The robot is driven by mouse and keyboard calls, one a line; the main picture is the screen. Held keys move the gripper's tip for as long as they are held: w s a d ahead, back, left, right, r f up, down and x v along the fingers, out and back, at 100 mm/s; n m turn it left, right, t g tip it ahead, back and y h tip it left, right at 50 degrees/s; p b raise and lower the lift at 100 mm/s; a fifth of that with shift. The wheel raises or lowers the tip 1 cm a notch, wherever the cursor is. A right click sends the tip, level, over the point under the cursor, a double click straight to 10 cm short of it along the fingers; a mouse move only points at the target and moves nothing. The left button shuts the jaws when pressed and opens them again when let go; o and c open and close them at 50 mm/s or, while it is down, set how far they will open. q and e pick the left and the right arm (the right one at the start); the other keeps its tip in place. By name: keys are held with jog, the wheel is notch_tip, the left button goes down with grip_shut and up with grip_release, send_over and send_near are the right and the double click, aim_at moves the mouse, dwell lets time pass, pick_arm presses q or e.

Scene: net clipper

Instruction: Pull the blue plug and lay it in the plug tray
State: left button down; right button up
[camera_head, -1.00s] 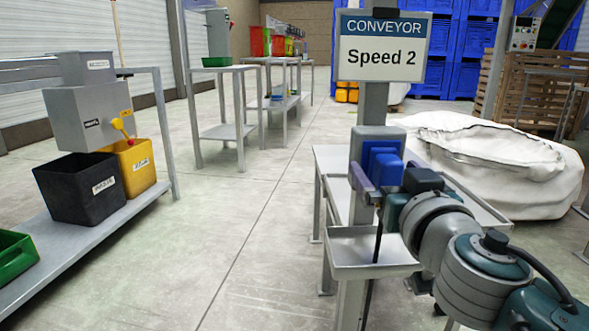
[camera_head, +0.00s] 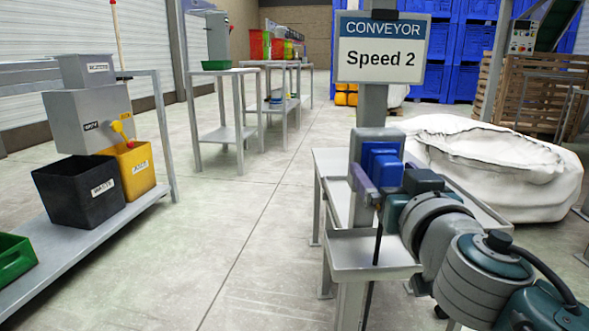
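The blue plug (camera_head: 383,163) sits at the grey socket box (camera_head: 367,142) on the post under the sign "CONVEYOR Speed 2". My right gripper (camera_head: 387,180) is at the plug, with one purple finger along its left side and the other partly hidden at its right. I cannot tell whether the fingers press on it. A black cable (camera_head: 378,242) hangs below the plug. A shallow grey tray (camera_head: 345,262) is fixed on the stand directly below, and its visible floor looks empty apart from the cable passing in front. My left gripper is out of view.
The sign (camera_head: 382,47) stands above the socket. A grey table (camera_head: 330,160) is behind the post, and a white sack (camera_head: 490,165) is to its right. Black (camera_head: 80,190) and yellow (camera_head: 135,172) bins stand on a left bench. The middle floor is clear.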

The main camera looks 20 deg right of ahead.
aim_at(392, 180)
grip_shut()
dwell(0.6)
jog(key=shift+s, duration=0.1)
dwell(0.3)
jog(key=shift+v, duration=2.9)
